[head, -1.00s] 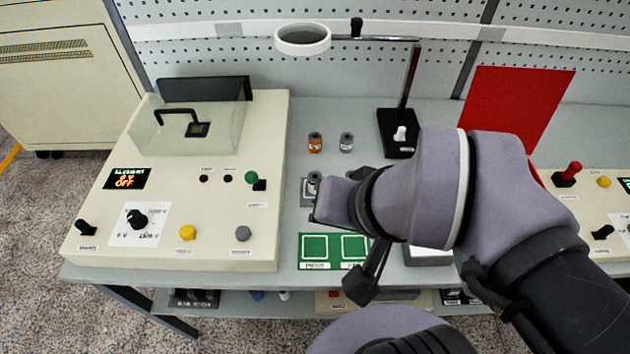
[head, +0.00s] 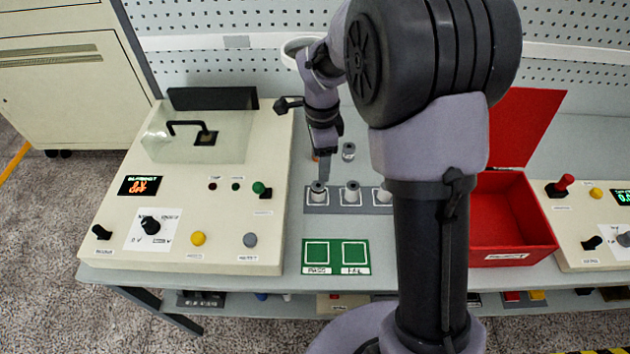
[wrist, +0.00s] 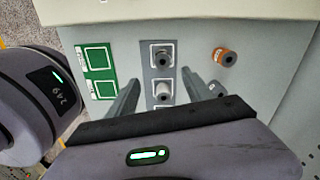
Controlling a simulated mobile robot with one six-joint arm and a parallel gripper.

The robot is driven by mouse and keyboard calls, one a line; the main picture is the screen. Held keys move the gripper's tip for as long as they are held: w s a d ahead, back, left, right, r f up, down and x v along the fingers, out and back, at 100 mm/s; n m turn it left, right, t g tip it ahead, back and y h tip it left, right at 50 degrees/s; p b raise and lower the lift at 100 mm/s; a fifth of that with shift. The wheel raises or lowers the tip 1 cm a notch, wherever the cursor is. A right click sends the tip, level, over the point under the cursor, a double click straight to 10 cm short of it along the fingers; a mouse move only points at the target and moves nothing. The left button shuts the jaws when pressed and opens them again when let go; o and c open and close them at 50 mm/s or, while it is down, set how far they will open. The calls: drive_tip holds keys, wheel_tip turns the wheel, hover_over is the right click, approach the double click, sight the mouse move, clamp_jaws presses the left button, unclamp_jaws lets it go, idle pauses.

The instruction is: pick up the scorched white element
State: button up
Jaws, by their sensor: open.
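The wrist view shows the left element (wrist: 162,55) and the middle one (wrist: 162,93). I cannot make out which element is scorched. An orange element (wrist: 224,57) and a loose grey element (head: 348,151) stand behind the rack. My gripper (head: 323,172) points down over the rack's left part. In the wrist view its fingers (wrist: 161,77) are apart, on either side of the rack, with nothing held.
A green two-square mat (head: 336,257) lies in front of the rack. A cream test unit (head: 215,225) with a clear cover stands at left. An open red box (head: 497,212) is at right, partly behind my arm.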

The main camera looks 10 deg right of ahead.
sight(318, 185)
wheel_tip(318, 185, down, 6)
drive_tip(key=shift+w+f+b, duration=0.1)
drive_tip(key=shift+f+b, duration=0.1)
drive_tip(key=shift+b, duration=0.6)
drive_tip(key=f, duration=0.1)
drive_tip(key=f+b, duration=0.1)
drive_tip(key=f, duration=0.1)
drive_tip(key=f+b, duration=0.1)
drive_tip(key=f, duration=0.1)
drive_tip(key=shift+w+a, duration=0.15)
drive_tip(key=shift+w, duration=0.1)
drive_tip(key=shift+r, duration=0.15)
drive_tip(key=shift+c, duration=0.5)
clamp_jaws()
drive_tip(key=shift+r, duration=0.1)
